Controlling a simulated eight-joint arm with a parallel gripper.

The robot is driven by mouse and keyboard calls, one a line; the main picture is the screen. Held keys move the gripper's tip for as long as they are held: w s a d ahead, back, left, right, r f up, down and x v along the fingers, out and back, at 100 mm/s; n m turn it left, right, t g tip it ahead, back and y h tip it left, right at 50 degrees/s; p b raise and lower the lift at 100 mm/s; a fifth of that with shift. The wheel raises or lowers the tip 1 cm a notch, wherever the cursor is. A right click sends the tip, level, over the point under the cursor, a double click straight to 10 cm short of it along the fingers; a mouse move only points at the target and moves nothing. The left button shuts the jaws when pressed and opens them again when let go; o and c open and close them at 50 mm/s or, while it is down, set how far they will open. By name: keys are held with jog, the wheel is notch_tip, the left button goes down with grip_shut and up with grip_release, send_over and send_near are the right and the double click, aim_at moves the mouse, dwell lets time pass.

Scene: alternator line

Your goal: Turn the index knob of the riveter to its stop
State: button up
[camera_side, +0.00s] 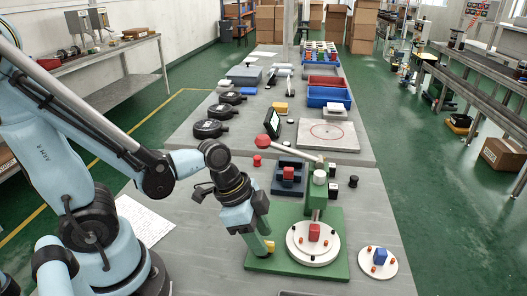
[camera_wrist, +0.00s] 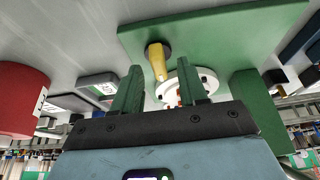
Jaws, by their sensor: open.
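The riveter has a green base plate (camera_side: 338,262), a green post (camera_side: 317,205) and a white round table (camera_side: 300,250) carrying a red block (camera_side: 314,232). A yellow knob (camera_side: 269,246), which looks like the index knob, is at the plate's left side. In the wrist view the yellow knob (camera_wrist: 158,62) has a dark end and shows between my two green fingertips. My gripper (camera_side: 263,235) is open, pointing down at the knob in the side view. The wrist view (camera_wrist: 159,72) shows a gap on both sides of the knob; contact cannot be told. The white table (camera_wrist: 195,85) is partly hidden by a finger.
A lever with a red ball (camera_side: 265,141) reaches left above the riveter. A blue fixture (camera_side: 288,176) stands behind it. A small white disc (camera_side: 390,267) with a blue-and-red part lies at the right. Paper (camera_side: 143,220) lies left near my base. A red cylinder (camera_wrist: 20,98) shows in the wrist view.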

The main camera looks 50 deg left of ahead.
jog(key=shift+w+d+f, duration=0.1)
jog(key=shift+d+f, duration=0.05)
jog(key=shift+f, duration=0.25)
grip_shut()
